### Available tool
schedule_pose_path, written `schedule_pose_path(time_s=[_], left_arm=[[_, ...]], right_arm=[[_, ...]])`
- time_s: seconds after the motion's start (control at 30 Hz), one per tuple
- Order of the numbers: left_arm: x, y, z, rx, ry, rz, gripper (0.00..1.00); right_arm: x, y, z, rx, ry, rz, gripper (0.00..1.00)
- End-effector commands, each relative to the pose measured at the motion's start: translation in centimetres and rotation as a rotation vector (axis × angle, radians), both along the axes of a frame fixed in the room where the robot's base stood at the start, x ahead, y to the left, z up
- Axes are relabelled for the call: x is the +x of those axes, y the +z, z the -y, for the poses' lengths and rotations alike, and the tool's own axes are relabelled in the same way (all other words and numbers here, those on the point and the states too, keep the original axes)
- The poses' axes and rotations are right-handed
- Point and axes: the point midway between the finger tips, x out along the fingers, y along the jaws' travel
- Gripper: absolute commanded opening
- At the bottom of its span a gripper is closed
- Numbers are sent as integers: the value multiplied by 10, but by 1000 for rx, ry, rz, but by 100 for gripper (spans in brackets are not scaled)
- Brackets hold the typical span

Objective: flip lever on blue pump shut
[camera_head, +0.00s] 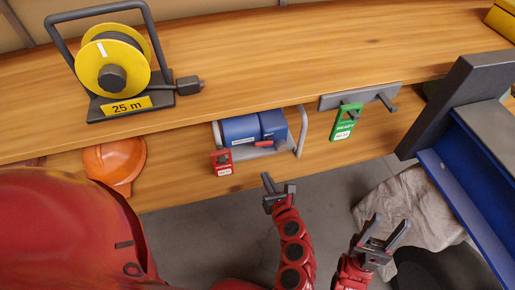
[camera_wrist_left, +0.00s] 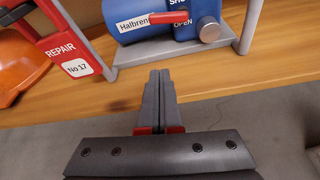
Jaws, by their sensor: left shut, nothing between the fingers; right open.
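The blue pump (camera_head: 240,129) sits in a grey frame at the front edge of the wooden bench. The left wrist view shows its blue body (camera_wrist_left: 128,13) with a "Halbren" label, a partly cut-off "SHU…" marking and "OPEN" below it. The red lever (camera_wrist_left: 174,16) lies nearly level across the front, beside the OPEN marking; it also shows in the head view (camera_head: 264,144). A grey round knob (camera_wrist_left: 209,30) is at its right. My left gripper (camera_head: 266,176) is shut and empty, in front of and below the pump, apart from it. My right gripper (camera_head: 388,220) is open and empty, further right.
A red repair tag (camera_head: 222,162) hangs at the pump frame's left. A green tag (camera_head: 344,122) hangs on a rack to the right. An orange helmet (camera_head: 115,160), a yellow cable reel (camera_head: 113,65) and a blue-and-grey structure (camera_head: 470,180) stand around. Bench top between is clear.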

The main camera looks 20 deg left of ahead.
Motion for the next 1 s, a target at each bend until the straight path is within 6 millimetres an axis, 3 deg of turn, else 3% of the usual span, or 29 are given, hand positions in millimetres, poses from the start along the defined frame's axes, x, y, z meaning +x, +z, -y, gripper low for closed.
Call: schedule_pose_path(time_s=[0.37,0.8,1.0], left_arm=[[10,-6,-9,7,3,-2,0],[76,-34,-62,10,6,-1,0],[78,-4,-54,7,0,-1,0]], right_arm=[[0,-5,0,0,0,0,50],[-3,-22,0,-24,-2,18,50],[-3,-18,0,-22,-2,17,50]])
